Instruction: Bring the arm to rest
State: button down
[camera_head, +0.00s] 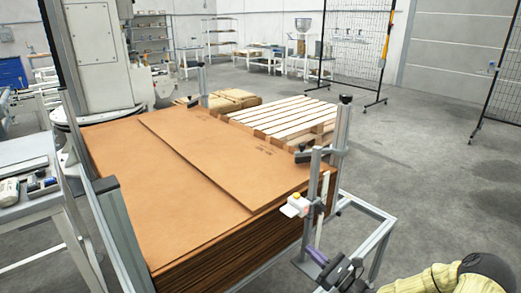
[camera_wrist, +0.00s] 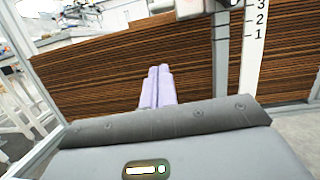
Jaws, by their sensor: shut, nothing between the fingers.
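My gripper (camera_wrist: 158,88) shows in the wrist view as two pale purple fingers lying side by side, shut and empty. They point at the layered brown edge of the cardboard stack (camera_wrist: 110,70), apart from it as far as I can tell. In the head view my gripper (camera_head: 316,256) is low at the right of centre, beside the front right corner of the stack (camera_head: 210,165) and close to the metal frame post. Part of my arm shows at the bottom right of the head view.
A metal frame (camera_head: 375,235) with upright posts surrounds the stack. A wooden pallet (camera_head: 285,118) lies behind. A work table (camera_head: 25,180) stands at left. Grey floor (camera_head: 420,150) at right is open.

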jog(key=s+a+n+g+y, duration=0.2)
jog(key=s+a+n+g, duration=0.85)
jog(key=a+g, duration=0.2)
jog(key=s+d+n+g+h, duration=0.2)
jog(key=s+n+g+h, duration=0.4)
jog(key=s+n+h, duration=0.35)
jog(key=d+r+n+t+h+p, duration=0.1)
jog(key=r+n+p, duration=0.1)
jog(key=r+p, duration=0.6)
jog(key=d+r+n+t+h+p, duration=0.2)
jog(key=r+p, duration=0.6)
jog(key=r, duration=0.6)
jog(key=s+d+r+n+t+h+p, duration=0.1)
jog(key=r+n+t+h+p, duration=0.1)
jog(key=r+p, duration=0.7)
notch_tip(320, 180, up, 3)
jog(key=shift+d+f+n, duration=0.15)
jog(key=shift+n, duration=0.75)
jog(key=shift+h, duration=0.25)
jog(key=shift+s, duration=0.15)
